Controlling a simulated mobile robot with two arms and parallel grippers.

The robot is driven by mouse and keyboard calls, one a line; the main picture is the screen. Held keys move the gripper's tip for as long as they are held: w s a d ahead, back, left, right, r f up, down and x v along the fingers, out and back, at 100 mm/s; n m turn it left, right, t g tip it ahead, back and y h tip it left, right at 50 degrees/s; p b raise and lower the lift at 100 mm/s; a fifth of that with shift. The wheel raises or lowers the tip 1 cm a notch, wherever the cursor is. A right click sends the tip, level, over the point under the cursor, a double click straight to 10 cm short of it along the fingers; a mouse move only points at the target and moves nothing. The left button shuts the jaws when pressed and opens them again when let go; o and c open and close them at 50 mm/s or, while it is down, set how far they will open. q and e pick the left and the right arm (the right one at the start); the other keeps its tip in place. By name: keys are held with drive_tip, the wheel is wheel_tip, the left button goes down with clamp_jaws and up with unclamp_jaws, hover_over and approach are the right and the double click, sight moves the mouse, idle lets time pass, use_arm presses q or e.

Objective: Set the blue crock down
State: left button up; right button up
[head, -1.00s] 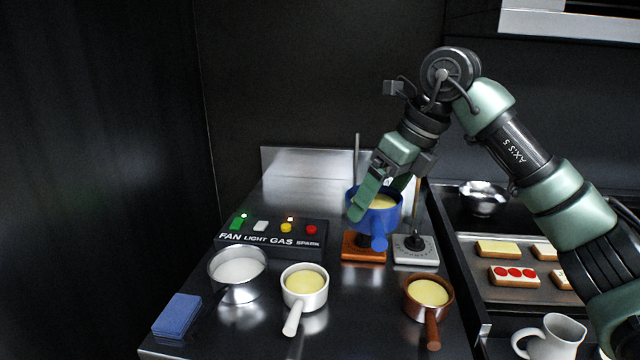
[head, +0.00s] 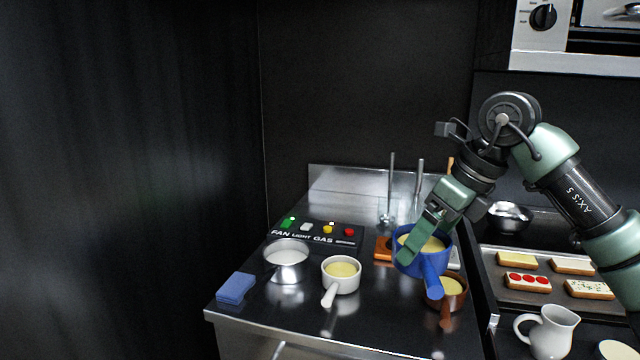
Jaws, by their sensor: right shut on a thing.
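The blue crock (head: 432,262) holds pale yellow contents, and its blue handle points toward the front. My right gripper (head: 416,238) is shut on the crock's left rim, with one green finger down the outside wall. The crock appears upright. It overlaps the brown crock (head: 447,301) in the picture and hides part of it; I cannot tell whether they touch. An orange burner plate (head: 382,249) shows partly behind the blue crock. My left gripper is out of view.
A white crock (head: 341,285) and a metal bowl (head: 287,270) stand on the steel counter, with a blue sponge (head: 236,288) at its left edge. The button panel (head: 318,234) is behind them. Right are a pastry tray (head: 515,295) and a white jug (head: 549,332).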

drive_tip(key=f+n, duration=0.1)
drive_tip(key=f, duration=0.1)
drive_tip(key=f+n+g, duration=0.1)
drive_tip(key=shift+w+f+n+y, duration=0.2)
drive_tip(key=shift+f+n+y, duration=0.1)
drive_tip(key=shift+f, duration=0.05)
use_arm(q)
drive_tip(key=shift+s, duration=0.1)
use_arm(e)
drive_tip(key=s+d+f+n+g+h, duration=0.1)
drive_tip(key=s+f+n+g+h, duration=0.4)
drive_tip(key=s+f+n, duration=1.5)
drive_tip(key=n+g, duration=0.1)
drive_tip(key=n, duration=0.4)
drive_tip(key=shift+s+d, duration=0.15)
drive_tip(key=shift+s, duration=0.15)
